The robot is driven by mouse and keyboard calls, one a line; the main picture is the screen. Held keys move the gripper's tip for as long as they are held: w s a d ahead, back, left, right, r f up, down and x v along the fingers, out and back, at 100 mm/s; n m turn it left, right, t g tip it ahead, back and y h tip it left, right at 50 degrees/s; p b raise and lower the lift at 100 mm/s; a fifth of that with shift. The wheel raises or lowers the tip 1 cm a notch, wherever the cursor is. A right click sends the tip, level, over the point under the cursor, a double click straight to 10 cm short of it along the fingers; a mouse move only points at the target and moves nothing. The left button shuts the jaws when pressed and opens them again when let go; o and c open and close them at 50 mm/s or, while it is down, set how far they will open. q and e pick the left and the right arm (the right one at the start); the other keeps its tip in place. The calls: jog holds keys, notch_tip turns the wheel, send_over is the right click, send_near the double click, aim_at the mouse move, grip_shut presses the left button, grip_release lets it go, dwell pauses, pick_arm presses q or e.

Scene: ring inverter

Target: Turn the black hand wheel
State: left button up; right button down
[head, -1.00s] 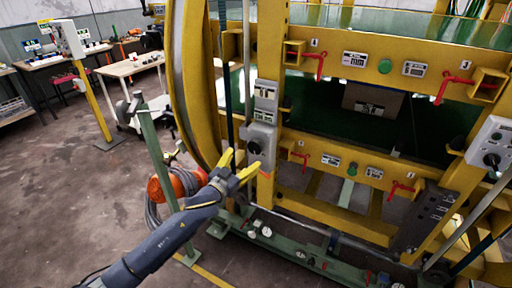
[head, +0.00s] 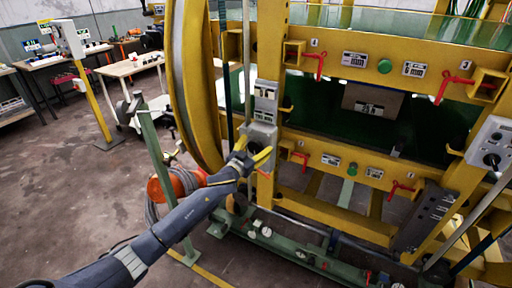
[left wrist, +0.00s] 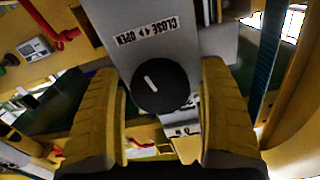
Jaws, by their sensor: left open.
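The black hand wheel (left wrist: 161,87) is a round knob with a white mark, on a grey box (left wrist: 182,35) labelled "CLOSE OPEN" in the left wrist view. My left gripper (left wrist: 158,80) is open, with one yellow finger on each side of the wheel. I cannot tell whether either finger touches it. In the head view, my left gripper (head: 256,149) is at the grey box (head: 263,131) on the yellow post, and its fingers largely hide the wheel. My right gripper is not in view.
The yellow frame (head: 270,60) carries red handles (head: 320,66) and green buttons (head: 385,66). Another grey panel (head: 492,140) with a black knob is at the right. A green post (head: 160,170) and an orange reel (head: 160,188) stand left of my arm. Open floor lies further left.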

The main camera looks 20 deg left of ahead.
pick_arm(q)
jog(key=c, duration=1.3)
jog(key=m, duration=0.5)
jog(key=shift+m, duration=0.4)
jog(key=m, duration=0.5)
jog(key=shift+m, duration=0.4)
jog(key=o, duration=1.3)
